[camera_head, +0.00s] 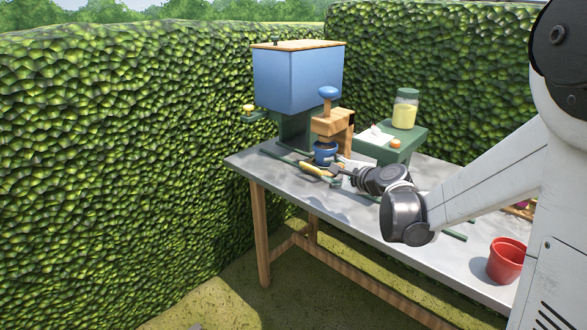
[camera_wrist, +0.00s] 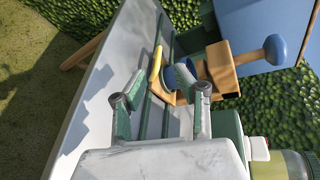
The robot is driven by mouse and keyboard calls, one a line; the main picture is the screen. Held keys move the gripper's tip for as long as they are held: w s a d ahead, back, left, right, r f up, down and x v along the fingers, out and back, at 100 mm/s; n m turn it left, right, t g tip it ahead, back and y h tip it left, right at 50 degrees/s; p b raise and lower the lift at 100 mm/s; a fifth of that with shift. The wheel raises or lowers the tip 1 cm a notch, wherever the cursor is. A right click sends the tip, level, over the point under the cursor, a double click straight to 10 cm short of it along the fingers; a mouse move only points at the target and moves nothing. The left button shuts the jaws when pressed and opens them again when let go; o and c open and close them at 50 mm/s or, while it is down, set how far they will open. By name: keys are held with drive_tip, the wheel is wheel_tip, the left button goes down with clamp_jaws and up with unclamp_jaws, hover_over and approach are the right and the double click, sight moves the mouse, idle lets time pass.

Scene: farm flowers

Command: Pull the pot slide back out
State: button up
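The pot slide's wooden carriage shows only in part, with a curved yellow handle (camera_head: 314,169) at its front. A blue pot (camera_head: 325,150) stands beside the handle, under the wooden press (camera_head: 333,123) with its blue knob (camera_head: 329,92). In the wrist view the yellow handle (camera_wrist: 155,68) and the blue pot (camera_wrist: 171,78) lie ahead, beside green rails (camera_wrist: 154,112). My gripper (camera_head: 336,171) is close to the handle and pot. In the wrist view my gripper (camera_wrist: 164,77) has its fingers apart, with nothing visibly held. Whether a finger touches the handle I cannot tell.
A blue hopper (camera_head: 298,78) with a wooden lid stands behind the press. A green stand (camera_head: 401,143) carries a jar (camera_head: 404,110) of yellow stuff. A red pot (camera_head: 506,260) is at the right of the grey table (camera_head: 375,222). Hedges (camera_head: 130,140) close the back and left.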

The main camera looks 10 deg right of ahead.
sight(311, 168)
drive_tip(key=w+f+m, duration=0.1)
drive_tip(key=w+d+f+m+b, duration=0.1)
drive_tip(key=f, duration=0.1)
drive_tip(key=w+d+f+t, duration=0.1)
drive_tip(key=shift+w+f+m+b, duration=0.25)
drive_tip(key=shift+f+m+b, duration=0.1)
drive_tip(key=shift+f+m, duration=0.05)
drive_tip(key=b+x, duration=0.2)
drive_tip(key=x, duration=1.2)
drive_tip(key=shift+r+b, duration=0.15)
drive_tip(key=shift+b, duration=0.25)
clamp_jaws()
drive_tip(key=shift+s, duration=0.1)
